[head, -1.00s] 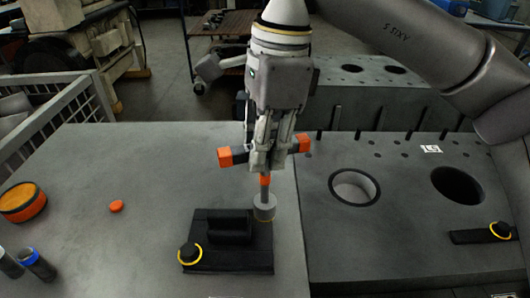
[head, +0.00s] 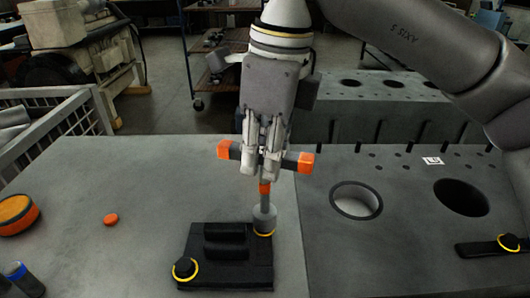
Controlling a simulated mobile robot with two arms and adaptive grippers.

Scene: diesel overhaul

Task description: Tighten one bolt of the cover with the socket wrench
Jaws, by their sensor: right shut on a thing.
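The socket wrench (head: 264,189) stands upright, with a dark crossbar with orange ends and a grey socket at its foot. My right gripper (head: 264,152) is shut on it at the crossbar. The black cover (head: 230,275), a plate with a raised block, lies on the grey table top. The wrench's socket sits over the bolt at the cover's far right corner; a yellow ring shows just under the socket, and the bolt head is hidden. A second bolt (head: 185,268) with a yellow ring is at the cover's near left corner. My left gripper is out of view.
An engine block (head: 410,225) with round bores adjoins on the right. A black part (head: 480,249) with a yellow-ringed bolt (head: 508,243) lies on it. An orange disc (head: 111,219), an orange-topped round item (head: 17,215) and dark cylinders (head: 22,277) are at left. A wire crate stands behind them.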

